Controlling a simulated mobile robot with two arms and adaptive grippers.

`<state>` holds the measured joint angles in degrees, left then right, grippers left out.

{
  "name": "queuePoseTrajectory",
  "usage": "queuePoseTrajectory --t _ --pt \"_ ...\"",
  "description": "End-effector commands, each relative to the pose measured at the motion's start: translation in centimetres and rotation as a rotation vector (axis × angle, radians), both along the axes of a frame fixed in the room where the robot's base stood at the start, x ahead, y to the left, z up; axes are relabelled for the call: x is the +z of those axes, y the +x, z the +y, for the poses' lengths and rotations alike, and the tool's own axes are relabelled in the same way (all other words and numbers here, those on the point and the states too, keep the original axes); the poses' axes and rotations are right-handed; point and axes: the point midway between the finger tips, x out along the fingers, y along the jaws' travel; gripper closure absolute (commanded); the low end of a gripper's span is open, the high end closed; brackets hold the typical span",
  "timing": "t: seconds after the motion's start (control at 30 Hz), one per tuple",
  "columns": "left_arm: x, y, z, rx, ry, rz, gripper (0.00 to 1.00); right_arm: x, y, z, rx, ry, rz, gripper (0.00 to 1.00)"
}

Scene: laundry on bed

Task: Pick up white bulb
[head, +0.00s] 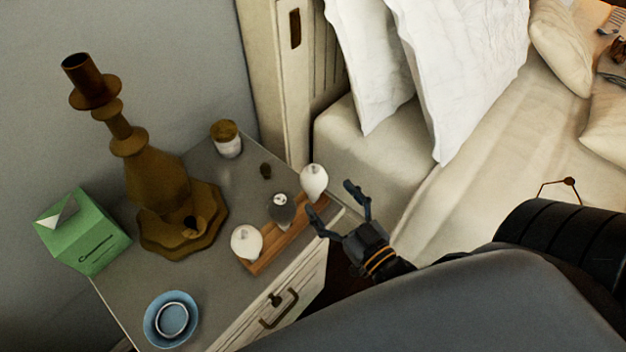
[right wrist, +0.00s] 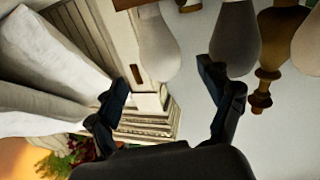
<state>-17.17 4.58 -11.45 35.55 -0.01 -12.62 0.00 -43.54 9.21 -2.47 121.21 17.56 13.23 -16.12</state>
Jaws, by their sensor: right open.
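Two white bulb-shaped pieces stand on a narrow wooden tray (head: 262,262) on the nightstand: one white bulb (head: 314,181) at the tray's far end and another white bulb (head: 246,241) at its near end. A grey bulb-shaped piece (head: 281,208) stands between them. My right gripper (head: 331,198) is open and empty, just right of the far white bulb, its fingers pointing towards the tray. In the right wrist view the open gripper (right wrist: 162,84) faces a white bulb (right wrist: 157,45), which appears between and beyond the fingertips; the grey one (right wrist: 235,42) is beside it. My left gripper is not in view.
A brown candlestick (head: 155,185), a green box (head: 84,233), a blue dish (head: 171,319), a lidded jar (head: 228,139) and a small dark piece (head: 265,171) stand on the nightstand (head: 125,290). The bed (head: 450,190) with white pillows (head: 460,60) lies to the right.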

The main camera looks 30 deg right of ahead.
Motion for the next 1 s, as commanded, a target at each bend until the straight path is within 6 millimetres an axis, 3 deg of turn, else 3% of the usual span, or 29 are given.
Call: queuePoseTrajectory --t 0.27,0.5,0.83,0.87,1.0 --pt "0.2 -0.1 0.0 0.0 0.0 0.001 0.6 0.0 2.1 0.2 0.0 0.0 -0.001 0.2" --pt "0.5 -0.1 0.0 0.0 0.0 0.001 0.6 -0.2 5.4 0.5 0.0 0.0 -0.002 0.2" --pt "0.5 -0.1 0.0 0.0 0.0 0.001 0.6 -0.4 6.2 0.5 0.002 0.0 0.002 0.2" --pt "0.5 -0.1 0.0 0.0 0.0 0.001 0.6 -0.4 6.2 0.6 0.002 0.0 0.002 0.22" --pt "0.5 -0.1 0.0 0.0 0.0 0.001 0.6 -0.4 6.1 0.5 0.002 0.0 0.001 0.5"
